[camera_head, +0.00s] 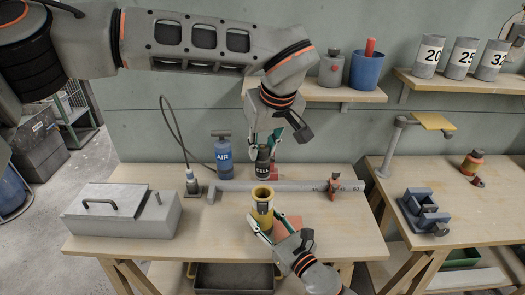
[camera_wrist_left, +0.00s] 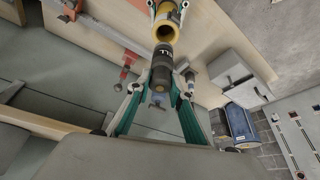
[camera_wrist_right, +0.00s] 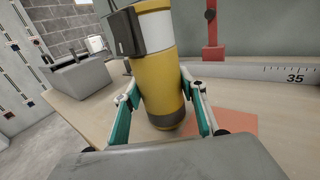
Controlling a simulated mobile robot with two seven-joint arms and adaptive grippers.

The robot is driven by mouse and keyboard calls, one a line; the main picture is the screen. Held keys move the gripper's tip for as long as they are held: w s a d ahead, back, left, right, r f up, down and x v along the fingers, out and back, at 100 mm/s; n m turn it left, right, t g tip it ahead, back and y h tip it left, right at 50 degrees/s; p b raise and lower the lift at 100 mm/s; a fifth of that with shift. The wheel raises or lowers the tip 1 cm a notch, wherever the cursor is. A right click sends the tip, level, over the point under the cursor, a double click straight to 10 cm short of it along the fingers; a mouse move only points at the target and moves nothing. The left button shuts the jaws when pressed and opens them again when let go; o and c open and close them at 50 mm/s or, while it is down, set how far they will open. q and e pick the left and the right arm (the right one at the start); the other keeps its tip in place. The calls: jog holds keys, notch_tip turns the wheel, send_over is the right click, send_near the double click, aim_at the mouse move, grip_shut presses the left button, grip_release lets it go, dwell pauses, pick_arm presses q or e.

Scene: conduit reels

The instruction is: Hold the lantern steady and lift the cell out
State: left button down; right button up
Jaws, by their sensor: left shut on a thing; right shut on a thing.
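The black cell (camera_head: 263,162), marked with white letters, is out of the lantern and hangs above and behind it. My left gripper (camera_head: 262,147) is shut on the cell; the left wrist view shows the cell (camera_wrist_left: 163,67) between its green-padded fingers. The yellow lantern (camera_head: 262,208) stands upright at the middle of the bench, its round top open. My right gripper (camera_head: 267,233) is shut around the lantern's body from the front right. In the right wrist view the fingers grip the lantern (camera_wrist_right: 162,88) low on both sides.
A grey rail (camera_head: 240,186) with a red stop (camera_head: 333,187) runs behind the lantern. An orange mat (camera_head: 291,222) lies beside the lantern. A grey lidded box (camera_head: 122,211) stands at left and a blue AIR bottle (camera_head: 224,157) behind. The bench's front right is clear.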

jog(key=o, duration=1.4)
jog(key=shift+o, duration=0.2)
